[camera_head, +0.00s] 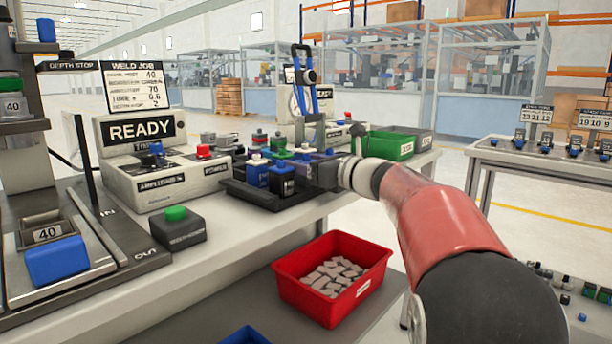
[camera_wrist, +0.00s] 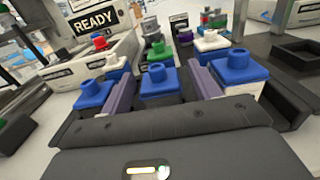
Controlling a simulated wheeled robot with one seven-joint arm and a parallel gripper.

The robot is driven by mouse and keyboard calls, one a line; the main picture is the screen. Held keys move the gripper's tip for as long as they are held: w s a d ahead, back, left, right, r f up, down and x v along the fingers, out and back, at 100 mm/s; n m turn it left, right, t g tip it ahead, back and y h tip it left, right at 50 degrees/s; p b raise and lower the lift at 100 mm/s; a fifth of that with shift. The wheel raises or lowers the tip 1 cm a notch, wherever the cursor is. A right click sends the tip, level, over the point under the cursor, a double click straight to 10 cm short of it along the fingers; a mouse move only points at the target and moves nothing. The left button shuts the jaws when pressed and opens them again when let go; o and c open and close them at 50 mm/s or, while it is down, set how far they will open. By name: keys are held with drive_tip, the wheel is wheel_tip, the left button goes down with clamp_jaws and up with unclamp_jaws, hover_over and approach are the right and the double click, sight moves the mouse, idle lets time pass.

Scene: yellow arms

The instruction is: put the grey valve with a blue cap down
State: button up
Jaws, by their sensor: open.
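My gripper (camera_head: 312,168) is at the right end of the black tray on the bench, reaching in from the right. In the wrist view its two purple fingers (camera_wrist: 161,80) are open. A valve with a blue cap (camera_wrist: 158,86) sits between them, low and upright. Its body is mostly hidden by the gripper, so its grey colour is hard to confirm. Gaps show beside the cap. More blue-capped valves stand just outside the fingers, one at left (camera_wrist: 93,94) and one at right (camera_wrist: 238,68). In the head view, the valve between the fingers cannot be clearly singled out.
The black tray (camera_head: 240,189) holds several valves with blue, green and white caps close together. A control box marked READY (camera_head: 140,180) stands to its left. A green bin (camera_head: 391,146) is behind my gripper. A red bin (camera_head: 330,302) with grey parts is below the bench edge.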

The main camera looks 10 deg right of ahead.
drive_tip(key=shift+w+a, duration=0.1)
drive_tip(key=shift+w, duration=0.05)
drive_tip(key=shift+c, duration=0.3)
drive_tip(key=c, duration=1.1)
drive_tip(key=shift+r, duration=0.2)
